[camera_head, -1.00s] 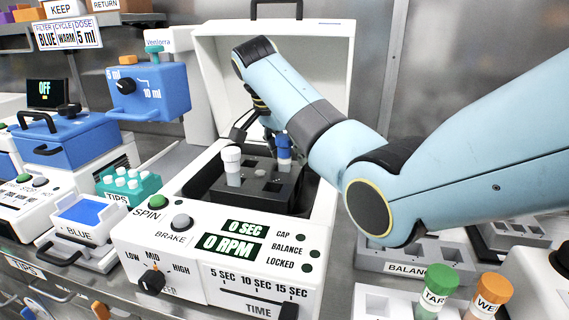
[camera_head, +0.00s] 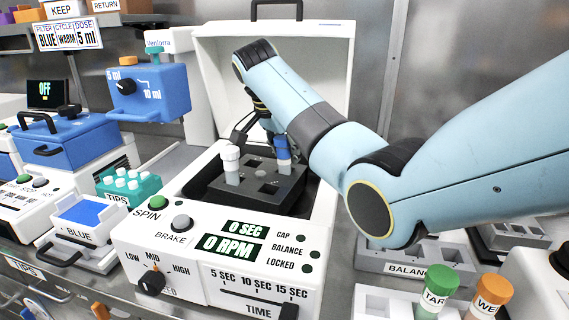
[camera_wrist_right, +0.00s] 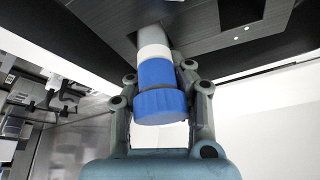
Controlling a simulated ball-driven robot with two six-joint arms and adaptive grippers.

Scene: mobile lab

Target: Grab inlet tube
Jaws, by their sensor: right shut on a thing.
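The inlet tube, a tube with a blue cap (camera_head: 282,148), stands in the dark rotor block of the open centrifuge. It also shows in the right wrist view (camera_wrist_right: 160,92), with a white band beyond its blue cap and its far end at the block. My right gripper (camera_head: 265,140) reaches down into the centrifuge at the tube. In the wrist view its fingers (camera_wrist_right: 163,78) sit on both sides of the cap, shut on it. A white-capped tube (camera_head: 231,162) stands in the block to the left. My left gripper is not in view.
The centrifuge (camera_head: 175,245) has its lid (camera_head: 325,50) raised behind my arm; its displays read 0 SEC and 0 RPM. A balance rack (camera_head: 400,258) and tubes with green (camera_head: 441,278) and orange (camera_head: 495,287) caps stand at right. A blue dispenser (camera_head: 150,92) stands at left.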

